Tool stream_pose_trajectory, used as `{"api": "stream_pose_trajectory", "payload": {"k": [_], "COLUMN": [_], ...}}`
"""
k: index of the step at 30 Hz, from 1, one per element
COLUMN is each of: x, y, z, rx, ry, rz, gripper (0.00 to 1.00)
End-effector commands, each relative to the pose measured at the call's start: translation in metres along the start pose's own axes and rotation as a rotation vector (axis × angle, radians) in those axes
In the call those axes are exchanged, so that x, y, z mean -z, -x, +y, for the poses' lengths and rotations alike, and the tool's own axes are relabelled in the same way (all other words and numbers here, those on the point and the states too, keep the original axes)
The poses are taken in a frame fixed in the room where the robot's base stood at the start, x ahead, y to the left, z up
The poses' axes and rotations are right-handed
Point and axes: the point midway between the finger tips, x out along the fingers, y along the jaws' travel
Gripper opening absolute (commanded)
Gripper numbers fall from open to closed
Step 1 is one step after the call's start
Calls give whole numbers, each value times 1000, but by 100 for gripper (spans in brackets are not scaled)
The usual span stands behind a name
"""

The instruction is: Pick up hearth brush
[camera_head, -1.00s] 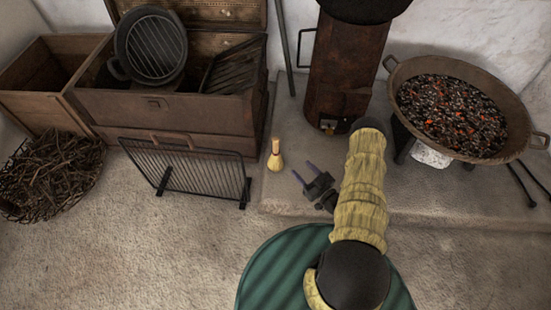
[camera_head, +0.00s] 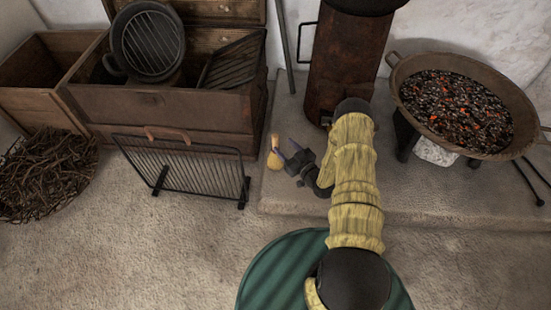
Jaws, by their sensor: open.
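The hearth brush (camera_head: 274,157) is a small yellow brush with a short handle and a flared head. It stands on the stone ledge, between the wire fire screen and the stove.
A black wire screen (camera_head: 183,166) stands left of the brush. Behind it is a wooden chest (camera_head: 160,108) with grates. A rusty stove (camera_head: 341,65) is behind my arm. A wide pan of glowing coals (camera_head: 508,85) stands right. A twig basket (camera_head: 40,170) lies far left.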

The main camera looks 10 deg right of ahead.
Motion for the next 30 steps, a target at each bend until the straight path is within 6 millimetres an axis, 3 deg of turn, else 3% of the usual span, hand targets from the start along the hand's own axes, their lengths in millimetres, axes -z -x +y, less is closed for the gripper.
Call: {"api": "stream_pose_trajectory", "payload": {"k": [3, 16, 27, 30], "x": [-1, -1, 0, 2], "y": [-12, -18, -62, -66], "z": [0, 0, 0, 0], "rx": [1, 1, 2, 1], "ry": [-1, 0, 2, 0], "rz": [1, 0, 2, 0], "gripper": [52, 52, 52, 52]}}
